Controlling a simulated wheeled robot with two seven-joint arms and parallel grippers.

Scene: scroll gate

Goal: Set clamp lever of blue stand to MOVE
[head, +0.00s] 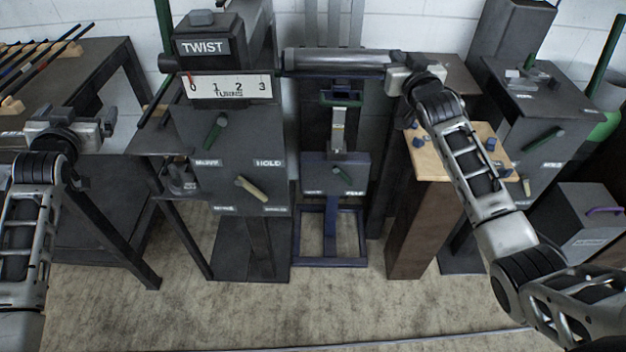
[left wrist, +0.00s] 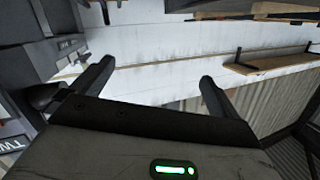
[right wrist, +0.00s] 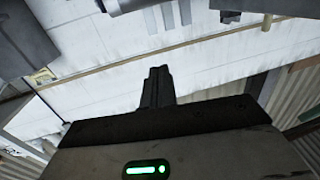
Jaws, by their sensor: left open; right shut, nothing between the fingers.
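The blue stand (head: 357,235) is in the middle of the head view, with a blue base frame on the floor and a dark grey panel (head: 322,182) above it. A small greenish clamp lever (head: 340,168) on the panel appears to tilt up to the right. The small labels low on the panel are too blurred to read surely. My left gripper (head: 108,122) is open and empty at the left, well away from the stand. My right gripper (head: 392,74) is shut and empty, above and right of the panel, near the right end of a horizontal roller.
The grey TWIST cabinet (head: 225,150) with two levers stands left of the blue stand. The grey roller (head: 335,61) spans above it. A wooden-topped pedestal (head: 432,166) with blue pieces and another lever cabinet (head: 530,110) stand right. Carpet in front is clear.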

